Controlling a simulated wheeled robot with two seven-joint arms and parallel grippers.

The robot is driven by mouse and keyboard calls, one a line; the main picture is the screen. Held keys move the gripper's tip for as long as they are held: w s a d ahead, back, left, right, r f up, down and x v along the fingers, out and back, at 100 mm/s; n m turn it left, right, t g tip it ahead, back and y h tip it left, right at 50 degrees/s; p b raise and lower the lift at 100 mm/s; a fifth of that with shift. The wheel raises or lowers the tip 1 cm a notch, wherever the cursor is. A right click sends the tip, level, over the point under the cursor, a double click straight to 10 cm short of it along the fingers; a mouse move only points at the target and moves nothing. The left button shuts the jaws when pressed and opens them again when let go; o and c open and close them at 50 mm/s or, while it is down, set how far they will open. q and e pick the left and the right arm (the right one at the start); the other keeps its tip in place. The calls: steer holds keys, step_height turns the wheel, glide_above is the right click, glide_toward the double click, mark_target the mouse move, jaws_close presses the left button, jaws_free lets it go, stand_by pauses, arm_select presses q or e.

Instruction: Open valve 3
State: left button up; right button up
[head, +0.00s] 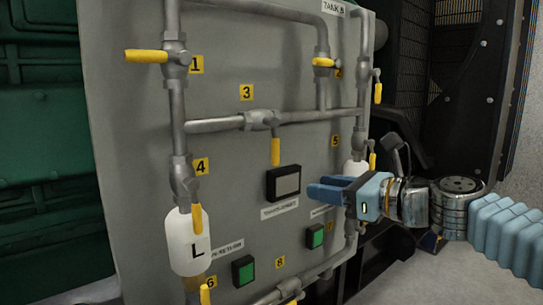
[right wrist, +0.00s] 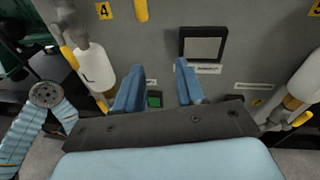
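Valve 3 (head: 262,119) sits on a horizontal grey pipe below the yellow "3" label (head: 246,92). Its yellow handle (head: 275,152) hangs straight down, crosswise to the pipe. The lower end of what looks like this handle (right wrist: 141,10) shows at the top edge of the right wrist view. My right gripper (head: 318,187) is open and empty, in front of the panel, below and to the right of the handle and apart from it. Its two blue fingers (right wrist: 160,66) point toward the panel. My left gripper is not seen; a blue arm link of mine shows in the right wrist view.
A black-framed display (head: 284,183) is close to my right fingertips. Other yellow handles, valve 1 (head: 146,56) and valve 4 (head: 197,218), are on nearby pipes. A white bottle marked L (head: 187,242) and green buttons (head: 243,270) are lower. The panel around handle 3 is clear.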

steer(key=y, duration=0.2)
glide_toward(278, 153)
steer(key=shift+m+h, duration=0.3)
steer(key=shift+m, duration=0.1)
steer(key=p+x, duration=0.1)
steer(key=x, duration=0.9)
steer(key=shift+w+a+r, duration=0.15)
steer(key=shift+w+a, duration=0.05)
steer(key=shift+a, duration=0.1)
jaws_close()
